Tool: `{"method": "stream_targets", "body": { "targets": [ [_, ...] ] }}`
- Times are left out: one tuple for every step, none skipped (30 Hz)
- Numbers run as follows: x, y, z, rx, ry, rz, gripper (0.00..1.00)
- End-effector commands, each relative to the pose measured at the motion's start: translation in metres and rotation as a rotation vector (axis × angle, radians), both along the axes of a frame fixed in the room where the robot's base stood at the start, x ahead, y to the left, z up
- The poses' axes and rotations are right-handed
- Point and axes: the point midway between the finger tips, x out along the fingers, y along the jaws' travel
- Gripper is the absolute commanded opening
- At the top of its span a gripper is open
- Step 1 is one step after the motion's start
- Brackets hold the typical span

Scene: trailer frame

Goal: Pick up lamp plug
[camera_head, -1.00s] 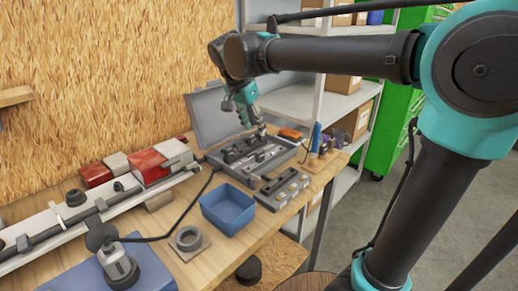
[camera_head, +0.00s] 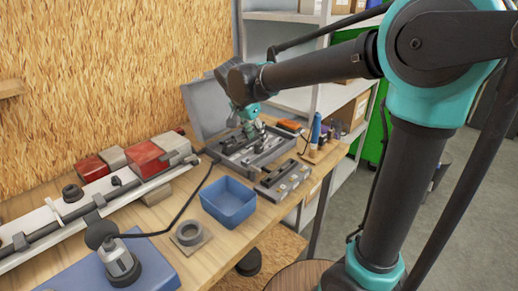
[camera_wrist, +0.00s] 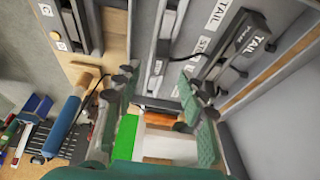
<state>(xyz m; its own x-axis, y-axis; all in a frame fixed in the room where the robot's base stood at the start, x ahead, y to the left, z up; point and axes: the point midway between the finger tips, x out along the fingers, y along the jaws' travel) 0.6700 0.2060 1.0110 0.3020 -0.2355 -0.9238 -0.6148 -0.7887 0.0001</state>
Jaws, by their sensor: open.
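An open grey case (camera_head: 226,161) with dark parts in its compartments sits at the far end of the bench. In the wrist view a dark elongated part (camera_wrist: 238,42) labelled TAIL lies in a compartment of the case, with a dark cable near its lower end. I cannot tell for sure which part is the lamp plug. My gripper (camera_head: 253,136) is over the case, pointing down. In the wrist view my gripper (camera_wrist: 165,88) is open, its green-padded fingers apart, and nothing shows held between them. The fingers partly hide the parts below.
A blue bin (camera_head: 228,201) stands in front of the case. A narrow labelled tray (camera_head: 283,181) lies beside it. An orange item (camera_head: 290,125) and a blue cylinder (camera_head: 315,129) stand right of the case. The raised lid (camera_head: 207,105) stands behind my gripper. A long rail (camera_head: 70,208) lies left.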

Motion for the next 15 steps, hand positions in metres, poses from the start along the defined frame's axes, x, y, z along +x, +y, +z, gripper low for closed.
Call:
{"method": "stream_targets", "body": {
  "targets": [
    [0.001,-0.001,-0.003,0.000,0.000,-0.001,0.41],
    [0.002,-0.002,-0.005,0.000,0.000,-0.001,0.41],
    [0.004,-0.003,-0.009,0.000,0.000,-0.001,0.41],
    [0.005,-0.005,-0.013,0.001,0.000,-0.002,0.41],
    [0.007,-0.006,-0.017,0.001,0.000,-0.002,0.41],
    [0.009,-0.008,-0.023,0.001,-0.001,-0.003,0.41],
    [0.010,-0.009,-0.027,0.001,0.000,-0.002,0.41],
    [0.012,-0.010,-0.031,0.001,0.000,-0.002,0.41],
    [0.013,-0.011,-0.036,0.001,0.000,-0.002,0.41],
    [0.014,-0.012,-0.038,0.000,0.000,-0.001,0.41],
    [0.015,-0.013,-0.041,0.000,0.000,-0.001,0.41],
    [0.016,-0.014,-0.044,0.000,0.000,-0.001,0.41],
    [0.016,-0.014,-0.045,0.000,0.000,-0.001,0.41],
    [0.016,-0.014,-0.046,0.000,0.000,-0.001,0.41],
    [0.017,-0.014,-0.047,0.000,0.000,-0.001,0.41]
  ]
}}
